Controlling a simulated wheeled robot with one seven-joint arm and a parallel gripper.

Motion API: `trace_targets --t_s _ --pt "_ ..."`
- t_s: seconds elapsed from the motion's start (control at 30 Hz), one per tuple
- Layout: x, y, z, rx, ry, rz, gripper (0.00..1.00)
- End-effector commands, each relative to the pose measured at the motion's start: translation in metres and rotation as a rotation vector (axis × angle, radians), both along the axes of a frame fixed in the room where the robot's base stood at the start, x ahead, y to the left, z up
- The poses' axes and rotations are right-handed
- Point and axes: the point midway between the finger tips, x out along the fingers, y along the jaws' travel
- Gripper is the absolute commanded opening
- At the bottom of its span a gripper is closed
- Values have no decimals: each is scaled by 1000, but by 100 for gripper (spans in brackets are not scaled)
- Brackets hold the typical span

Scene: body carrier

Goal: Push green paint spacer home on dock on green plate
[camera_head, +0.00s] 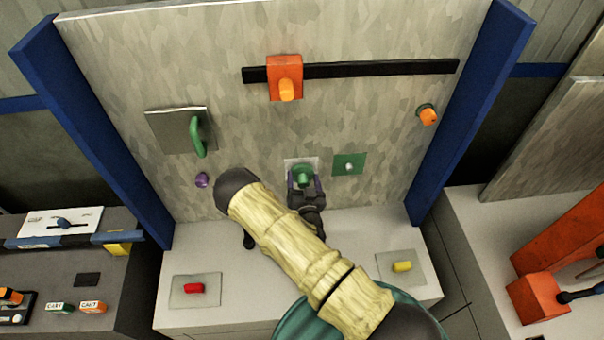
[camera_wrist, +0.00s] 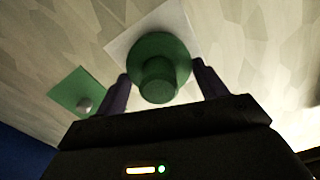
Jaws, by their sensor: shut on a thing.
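The green paint spacer (camera_head: 303,174) is a round flange with a stub facing me. It sits at the white square plate (camera_head: 292,162) on the upright panel; I cannot tell whether it touches the plate. My gripper (camera_head: 304,182) has a dark purple finger on each side of the spacer and is shut on it. In the wrist view the spacer (camera_wrist: 158,80) lies between the fingers with the white plate (camera_wrist: 118,42) behind it. The green plate (camera_head: 340,170), with a bare silver dock peg (camera_head: 349,166), is just to the right; it shows at left in the wrist view (camera_wrist: 68,90).
Around it on the panel are a purple knob (camera_head: 201,180), a plate with a green handle (camera_head: 198,138), an orange slider (camera_head: 285,72) on a black rail and an orange knob (camera_head: 428,115). A red piece (camera_head: 194,288) and a yellow piece (camera_head: 402,266) lie on the ledge below.

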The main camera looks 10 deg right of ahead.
Motion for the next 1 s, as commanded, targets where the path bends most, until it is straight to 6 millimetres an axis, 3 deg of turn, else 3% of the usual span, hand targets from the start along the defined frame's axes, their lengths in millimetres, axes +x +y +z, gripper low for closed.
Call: trace_targets --t_s 1.0 --pt "-32 0 1 -1 -1 1 30"
